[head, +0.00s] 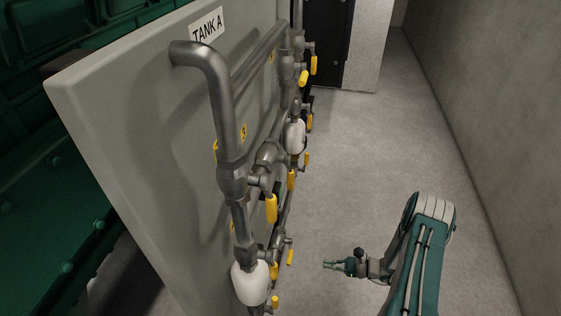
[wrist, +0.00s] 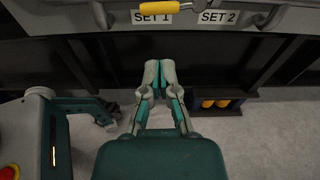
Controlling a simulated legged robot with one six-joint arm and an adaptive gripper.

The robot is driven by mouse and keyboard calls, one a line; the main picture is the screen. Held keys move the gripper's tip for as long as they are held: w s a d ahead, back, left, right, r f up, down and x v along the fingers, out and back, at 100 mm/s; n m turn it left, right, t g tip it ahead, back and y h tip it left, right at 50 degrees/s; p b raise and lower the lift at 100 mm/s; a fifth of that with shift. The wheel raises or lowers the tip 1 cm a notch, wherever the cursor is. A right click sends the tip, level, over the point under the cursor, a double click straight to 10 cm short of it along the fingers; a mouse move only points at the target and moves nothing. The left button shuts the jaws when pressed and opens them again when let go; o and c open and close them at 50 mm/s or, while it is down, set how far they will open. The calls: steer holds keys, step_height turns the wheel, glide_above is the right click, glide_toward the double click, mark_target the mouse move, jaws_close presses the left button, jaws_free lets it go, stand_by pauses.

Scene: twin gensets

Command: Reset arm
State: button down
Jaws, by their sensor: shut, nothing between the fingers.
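My arm shows at the lower right of the head view, with my gripper (head: 329,265) pointing left toward the piping, apart from it and over the floor. In the wrist view my gripper (wrist: 159,76) is shut, its fingertips together and nothing between them. It points toward the dark space under a grey panel edge carrying the SET 1 label (wrist: 152,18) and the SET 2 label (wrist: 217,17).
The floor (head: 365,160) between piping and right wall (head: 490,120) is clear.

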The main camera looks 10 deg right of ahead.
steer(key=a+r+n+g+h, duration=0.35)
steer(key=r+n, duration=0.25)
steer(key=r, duration=0.8)
steer(key=a+r+n+g+h, duration=0.35)
steer(key=r+n, duration=0.25)
steer(key=r, duration=0.8)
steer(key=s+a+r+n+t+h, duration=0.3)
steer(key=s+r+n+t+h, duration=0.3)
steer(key=s+r, duration=1.1)
steer(key=r+n+h, duration=0.1)
steer(key=n+h, duration=0.1)
steer(key=n, duration=0.2)
steer(key=shift+s+r, duration=0.3)
steer(key=shift+s, duration=0.05)
